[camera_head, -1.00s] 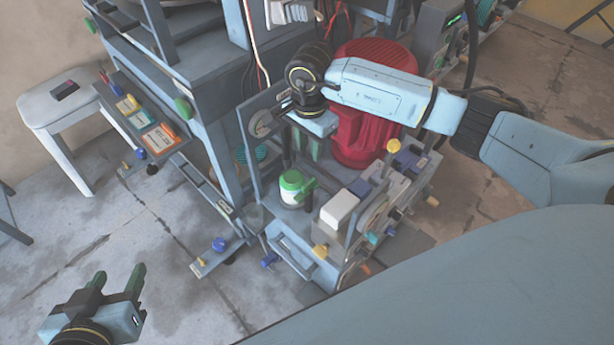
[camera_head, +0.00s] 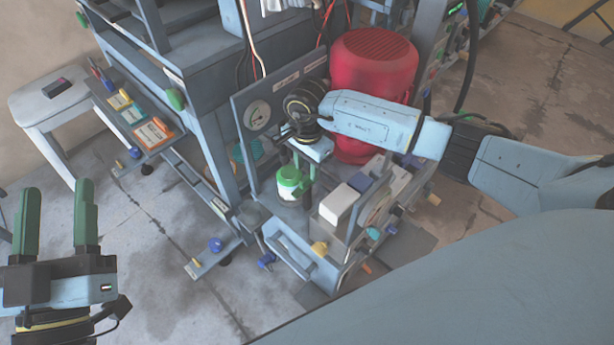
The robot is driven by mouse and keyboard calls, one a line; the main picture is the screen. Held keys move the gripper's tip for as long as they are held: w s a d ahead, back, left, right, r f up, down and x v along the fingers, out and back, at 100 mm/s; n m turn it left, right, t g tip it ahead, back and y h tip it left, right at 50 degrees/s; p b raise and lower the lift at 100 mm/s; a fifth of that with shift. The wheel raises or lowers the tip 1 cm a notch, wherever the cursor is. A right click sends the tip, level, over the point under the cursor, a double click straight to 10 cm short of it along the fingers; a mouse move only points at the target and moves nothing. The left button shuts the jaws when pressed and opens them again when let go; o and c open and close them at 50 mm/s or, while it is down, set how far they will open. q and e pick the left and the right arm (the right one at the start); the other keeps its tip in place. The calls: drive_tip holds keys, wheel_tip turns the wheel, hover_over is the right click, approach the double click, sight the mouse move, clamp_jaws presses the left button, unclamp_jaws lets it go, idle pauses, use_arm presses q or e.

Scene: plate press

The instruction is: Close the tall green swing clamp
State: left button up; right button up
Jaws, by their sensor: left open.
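A short white cylinder with a green top and a green side arm (camera_head: 291,184) stands on the grey machine bench; it looks like the green swing clamp. My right gripper (camera_head: 305,172) is just above it, green fingers pointing down, with their tips close to the green top and arm. Whether they touch or grip it I cannot tell, as green overlaps green. My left gripper (camera_head: 57,188) is at the lower left, open and empty, its two green fingers pointing up in the picture, far from the clamp.
A pressure gauge (camera_head: 257,115) on an upright panel stands behind the clamp. A red motor (camera_head: 373,75) is behind my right arm. A white stool (camera_head: 45,105) stands far left.

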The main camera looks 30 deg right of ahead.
sight(307, 177)
use_arm(q)
drive_tip(key=shift+s+a+r+t+h+b, duration=0.1)
drive_tip(key=shift+s+r+t+h+b, duration=0.1)
drive_tip(key=shift+s+r+t+b, duration=0.35)
drive_tip(key=shift+s+r+t+h+b, duration=0.1)
drive_tip(key=shift+s+r+t+h, duration=0.15)
drive_tip(key=shift+r+t, duration=0.55)
use_arm(e)
drive_tip(key=shift+f, duration=1.75)
use_arm(q)
drive_tip(key=shift+f, duration=0.1)
use_arm(e)
drive_tip(key=shift+c, duration=0.4)
clamp_jaws()
